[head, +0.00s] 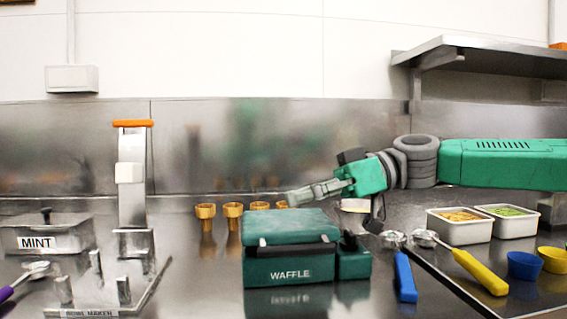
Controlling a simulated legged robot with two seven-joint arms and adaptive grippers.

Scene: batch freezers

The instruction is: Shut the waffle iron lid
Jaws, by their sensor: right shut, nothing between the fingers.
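The green waffle iron (290,264) stands on the steel counter in the middle, with "WAFFLE" on its front. Its lid (289,227) lies down over the base, with a dark handle strip along the front edge. A thin dark gap shows between lid and base; I cannot tell if the lid is fully seated. My right gripper (292,196) comes in from the right, just above and behind the lid's top edge. Its fingers are shut and empty, pointing left. I cannot tell whether they touch the lid. My left gripper is out of view.
Several wafer cones (232,210) stand behind the iron. A bowl maker (132,190) and a MINT container (45,235) are at left. Blue-handled (404,277) and yellow-handled (480,271) scoops and topping trays (459,231) are at right. A wall shelf (480,52) hangs upper right.

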